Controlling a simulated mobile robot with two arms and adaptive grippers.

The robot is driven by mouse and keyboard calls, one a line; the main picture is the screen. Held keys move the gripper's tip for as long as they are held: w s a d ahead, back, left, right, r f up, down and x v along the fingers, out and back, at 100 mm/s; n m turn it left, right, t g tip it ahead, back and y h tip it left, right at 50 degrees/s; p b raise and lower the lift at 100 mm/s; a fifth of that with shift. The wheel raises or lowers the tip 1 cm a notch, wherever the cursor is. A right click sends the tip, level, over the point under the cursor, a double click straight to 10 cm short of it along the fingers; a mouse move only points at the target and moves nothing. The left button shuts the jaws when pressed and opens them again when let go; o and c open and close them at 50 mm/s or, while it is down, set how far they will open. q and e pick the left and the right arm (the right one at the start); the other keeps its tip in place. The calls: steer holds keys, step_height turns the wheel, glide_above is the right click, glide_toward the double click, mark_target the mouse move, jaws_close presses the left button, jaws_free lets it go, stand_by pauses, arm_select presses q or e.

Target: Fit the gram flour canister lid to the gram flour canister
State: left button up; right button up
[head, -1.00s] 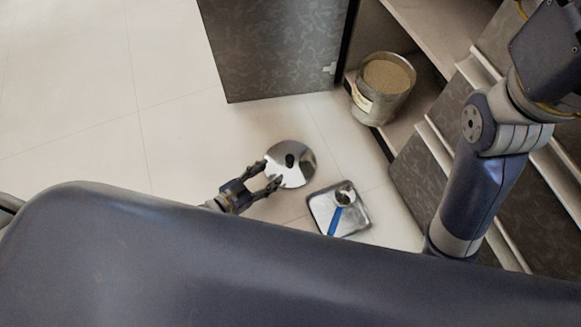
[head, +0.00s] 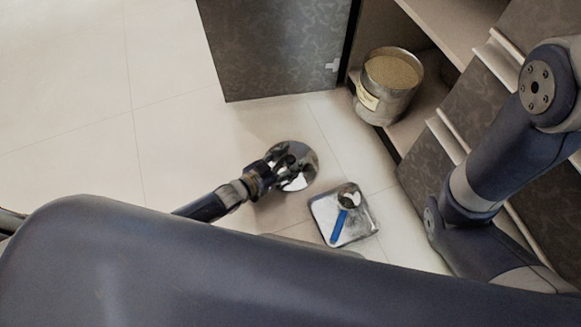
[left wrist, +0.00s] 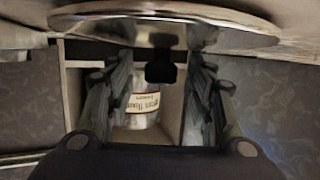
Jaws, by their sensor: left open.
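The gram flour canister lid (head: 309,163) is a shiny round metal disc with a dark knob, low over or on the floor in the head view. The lid also fills the top of the left wrist view (left wrist: 232,20), its black knob (left wrist: 160,72) hanging down in the picture. My left gripper (head: 284,160) is open at the lid, its fingers on either side of the knob. The gram flour canister (head: 388,98) is metal, uncovered and full of tan flour, standing in the open cabinet; its label shows upside down in the left wrist view (left wrist: 143,102). My right gripper is out of view.
A metal tray (head: 321,206) with a blue-handled scoop (head: 340,222) lies on the floor right of the lid. An open cabinet door (head: 275,55) stands left of the canister. Drawers (head: 430,175) line the right. Floor at left is clear.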

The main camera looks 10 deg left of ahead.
arm_select(q)
steer(key=shift+w+d+f, duration=0.15)
steer(key=shift+w+d, duration=0.05)
steer(key=shift+w, duration=0.1)
jaws_close()
steer(key=shift+r, duration=0.25)
